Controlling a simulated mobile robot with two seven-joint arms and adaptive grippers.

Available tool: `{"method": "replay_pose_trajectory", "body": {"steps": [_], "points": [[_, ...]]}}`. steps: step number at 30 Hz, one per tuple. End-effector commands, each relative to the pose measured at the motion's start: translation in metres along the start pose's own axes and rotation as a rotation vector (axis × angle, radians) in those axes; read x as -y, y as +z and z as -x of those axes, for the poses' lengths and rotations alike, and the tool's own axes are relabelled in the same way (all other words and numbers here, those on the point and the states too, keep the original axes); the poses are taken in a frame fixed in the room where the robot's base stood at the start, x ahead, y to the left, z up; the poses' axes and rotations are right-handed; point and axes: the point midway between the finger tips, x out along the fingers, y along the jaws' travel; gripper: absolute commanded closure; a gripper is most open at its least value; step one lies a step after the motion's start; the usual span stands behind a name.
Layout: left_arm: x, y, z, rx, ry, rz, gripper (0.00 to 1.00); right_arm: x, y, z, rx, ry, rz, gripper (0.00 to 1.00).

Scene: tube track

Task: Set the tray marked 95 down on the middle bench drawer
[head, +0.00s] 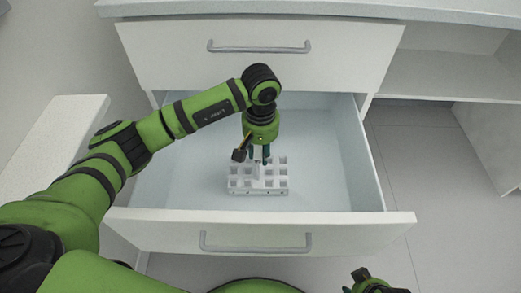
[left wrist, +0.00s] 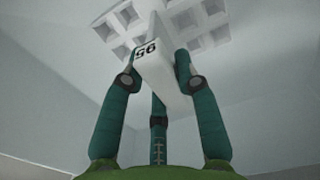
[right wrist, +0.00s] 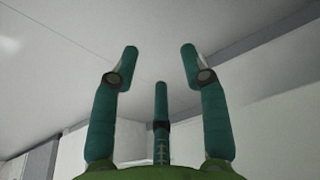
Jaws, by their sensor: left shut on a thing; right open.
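The white tray marked 95 (head: 258,187) has a grid of square holes and an upright handle. It is inside the open middle bench drawer (head: 190,195), low over or on the drawer floor; I cannot tell whether it touches. My left gripper (head: 259,159) points down into the drawer and is shut on the tray's handle. In the left wrist view the fingers (left wrist: 158,75) close around the handle (left wrist: 160,60), which shows the number 95 upside down. My right gripper (right wrist: 160,65) is open and empty; part of it shows at the bottom right of the head view.
A closed drawer (head: 260,62) with a bar handle is above the open one, under the worktop (head: 310,8). The open drawer's front panel (head: 350,232) and side walls surround the tray. Open shelving (head: 450,70) stands at right. Drawer floor beside the tray is clear.

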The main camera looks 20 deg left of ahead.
Motion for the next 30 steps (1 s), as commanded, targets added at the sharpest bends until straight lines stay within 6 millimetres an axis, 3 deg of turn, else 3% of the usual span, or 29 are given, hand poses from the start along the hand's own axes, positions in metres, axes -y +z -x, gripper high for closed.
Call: {"method": "replay_pose_trajectory", "body": {"steps": [30], "points": [[-0.001, -0.001, -0.007, -0.002, 0.002, 0.000, 1.00, 0.000, 0.003, -0.010, -0.001, 0.000, -0.001, 0.55]]}}
